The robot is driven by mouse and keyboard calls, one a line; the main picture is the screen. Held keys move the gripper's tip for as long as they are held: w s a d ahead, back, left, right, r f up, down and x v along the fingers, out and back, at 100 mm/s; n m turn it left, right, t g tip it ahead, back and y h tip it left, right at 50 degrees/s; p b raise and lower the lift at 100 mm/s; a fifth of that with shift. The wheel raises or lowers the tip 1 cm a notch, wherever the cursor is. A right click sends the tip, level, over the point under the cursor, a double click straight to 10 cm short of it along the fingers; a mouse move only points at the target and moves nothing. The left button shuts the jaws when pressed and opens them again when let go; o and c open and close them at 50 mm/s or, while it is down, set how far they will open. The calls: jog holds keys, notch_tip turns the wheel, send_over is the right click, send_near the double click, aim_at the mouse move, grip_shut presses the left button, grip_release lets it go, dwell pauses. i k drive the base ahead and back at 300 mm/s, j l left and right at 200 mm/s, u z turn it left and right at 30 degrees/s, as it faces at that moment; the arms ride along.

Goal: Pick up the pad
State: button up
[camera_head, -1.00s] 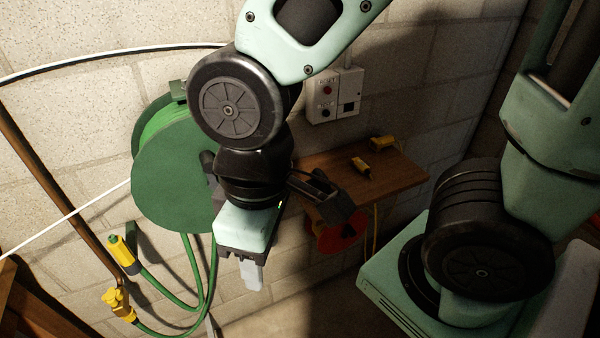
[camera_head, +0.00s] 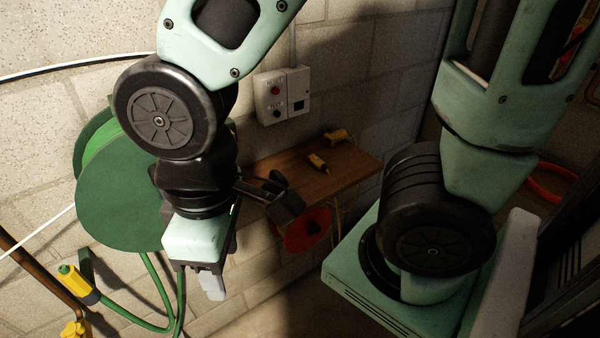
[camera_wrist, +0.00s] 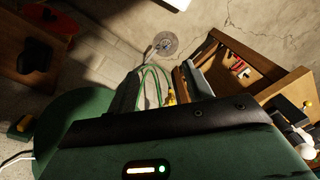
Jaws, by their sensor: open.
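I cannot make out for sure which thing is the pad. My gripper (camera_head: 211,284) points down in front of the green hose reel (camera_head: 120,200) and holds nothing that I can see. In the head view its fingers overlap, so the gap between them is hidden. In the wrist view the gripper (camera_wrist: 162,90) shows two fingers apart at the top of its body, with green hose visible between them. A dark object (camera_wrist: 38,53) shows against a brown wooden surface at the upper left of the wrist view; I cannot tell what it is.
A wooden shelf (camera_head: 345,170) on the wall carries yellow items (camera_head: 318,162), with a red reel (camera_head: 306,232) below. A control box (camera_head: 282,95) is on the wall above. A yellow hose fitting (camera_head: 76,283) is at lower left. A wooden cabinet (camera_wrist: 245,62) shows in the wrist view.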

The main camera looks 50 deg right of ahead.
aim_at(275, 174)
jog(key=i+l+z, duration=0.1)
jog(key=l+z, duration=0.15)
jog(key=z, duration=0.25)
jog(key=i+l+z, duration=0.15)
jog(key=z, duration=0.3)
